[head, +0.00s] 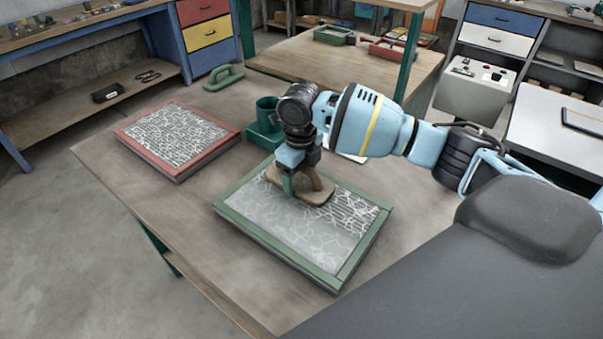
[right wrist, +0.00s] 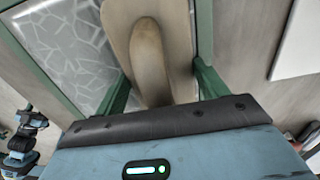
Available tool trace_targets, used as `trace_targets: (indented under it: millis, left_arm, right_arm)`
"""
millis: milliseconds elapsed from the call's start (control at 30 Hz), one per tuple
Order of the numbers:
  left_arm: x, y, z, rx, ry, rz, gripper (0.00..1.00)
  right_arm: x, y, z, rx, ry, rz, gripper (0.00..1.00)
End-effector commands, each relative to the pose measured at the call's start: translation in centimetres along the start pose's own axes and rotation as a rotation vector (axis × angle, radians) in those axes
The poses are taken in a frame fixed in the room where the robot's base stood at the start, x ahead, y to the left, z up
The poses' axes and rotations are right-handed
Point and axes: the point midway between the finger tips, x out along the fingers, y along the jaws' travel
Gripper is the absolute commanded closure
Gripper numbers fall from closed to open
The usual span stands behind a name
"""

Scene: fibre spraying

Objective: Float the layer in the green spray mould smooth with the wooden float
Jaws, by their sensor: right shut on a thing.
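The green spray mould (head: 270,256) lies on the table, filled with a grey layer (head: 310,240). White fibre strands stand out most at its right end; the left and near parts look paler with fainter lines. My right gripper (head: 300,186) is shut on the handle of the wooden float (head: 318,197). The float sits flat over the far side of the layer, close to the far rim, and seems to touch it. In the right wrist view the float's handle (right wrist: 152,65) is between the green fingers, with the patterned layer (right wrist: 75,45) to its left. My left gripper is not seen.
A red mould (head: 152,157) with a dense fibre pattern lies to the left. A green holder (head: 266,118) stands just behind my right gripper, and a green-handled tool (head: 223,78) lies farther back. The table's near left is bare.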

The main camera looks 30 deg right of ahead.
Motion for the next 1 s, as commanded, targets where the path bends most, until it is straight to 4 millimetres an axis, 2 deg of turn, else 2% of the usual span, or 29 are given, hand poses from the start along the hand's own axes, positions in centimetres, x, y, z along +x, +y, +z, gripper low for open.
trace_targets:
  millis: [33,167,500,533,567,767,1000]
  left_arm:
    - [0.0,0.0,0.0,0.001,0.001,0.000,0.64]
    - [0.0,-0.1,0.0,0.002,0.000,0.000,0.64]
    - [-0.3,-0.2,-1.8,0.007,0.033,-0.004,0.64]
    - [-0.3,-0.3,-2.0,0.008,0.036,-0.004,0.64]
    - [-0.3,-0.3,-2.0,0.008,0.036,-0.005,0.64]
    - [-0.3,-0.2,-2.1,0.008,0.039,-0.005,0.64]
    - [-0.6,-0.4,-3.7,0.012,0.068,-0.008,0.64]
  right_arm:
    - [1.1,0.6,-0.6,-0.006,0.019,0.013,0.58]
    - [1.3,0.6,-0.7,-0.005,0.024,0.015,0.58]
    - [1.1,0.3,-2.6,0.003,0.030,0.011,0.58]
    - [1.1,0.3,-2.8,0.003,0.029,0.011,0.58]
    - [1.1,0.3,-2.8,0.003,0.028,0.011,0.62]
    - [0.9,0.2,-2.8,0.004,0.021,0.008,0.63]
    - [0.6,0.0,-4.2,0.005,0.014,0.003,0.63]
